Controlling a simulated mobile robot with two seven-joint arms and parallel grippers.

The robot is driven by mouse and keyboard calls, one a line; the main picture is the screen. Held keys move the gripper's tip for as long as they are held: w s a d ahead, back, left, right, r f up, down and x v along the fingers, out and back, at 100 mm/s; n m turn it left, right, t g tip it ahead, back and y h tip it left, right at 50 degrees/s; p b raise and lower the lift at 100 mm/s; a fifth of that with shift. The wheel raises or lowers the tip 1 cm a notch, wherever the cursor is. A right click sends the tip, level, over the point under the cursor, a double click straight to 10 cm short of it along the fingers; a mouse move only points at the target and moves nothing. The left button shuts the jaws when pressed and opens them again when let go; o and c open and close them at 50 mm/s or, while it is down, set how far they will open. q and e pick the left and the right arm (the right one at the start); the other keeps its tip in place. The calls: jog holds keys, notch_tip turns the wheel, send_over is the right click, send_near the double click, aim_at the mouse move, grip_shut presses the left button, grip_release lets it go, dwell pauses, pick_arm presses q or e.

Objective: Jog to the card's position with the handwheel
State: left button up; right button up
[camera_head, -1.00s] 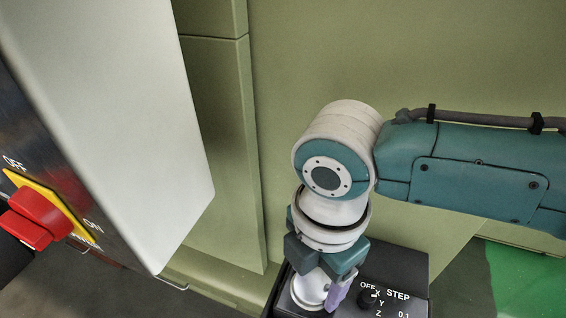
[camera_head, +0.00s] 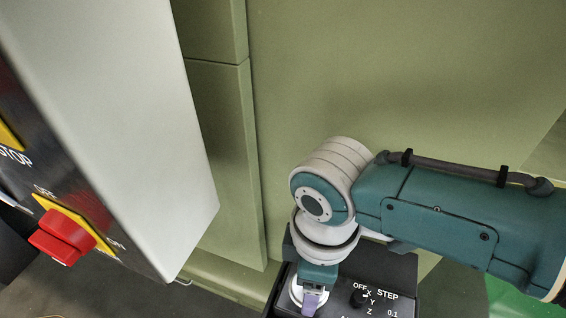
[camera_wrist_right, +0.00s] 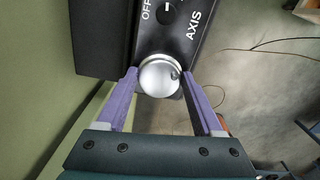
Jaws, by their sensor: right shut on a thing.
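In the head view the control box (camera_head: 405,270) is at the bottom, marked OFF, X, Y, Z and STEP. The pale wheel (camera_head: 295,292) shows partly behind the gripper. The card and any position display are not in view. My left gripper is not in view.
The black axis selector (camera_head: 357,299) is close beside my right gripper; it also shows in the right wrist view (camera_wrist_right: 166,13). A cabinet with a red switch (camera_head: 64,238) is at the left. A green machine wall (camera_head: 400,80) stands behind.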

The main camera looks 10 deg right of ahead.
jog(key=shift+m, duration=0.6)
jog(key=o, duration=1.4)
jog(key=shift+r, duration=0.15)
jog(key=shift+r+p, duration=0.3)
jog(key=shift+r, duration=0.05)
notch_tip(320, 180, up, 9)
jog(key=shift+p, duration=0.55)
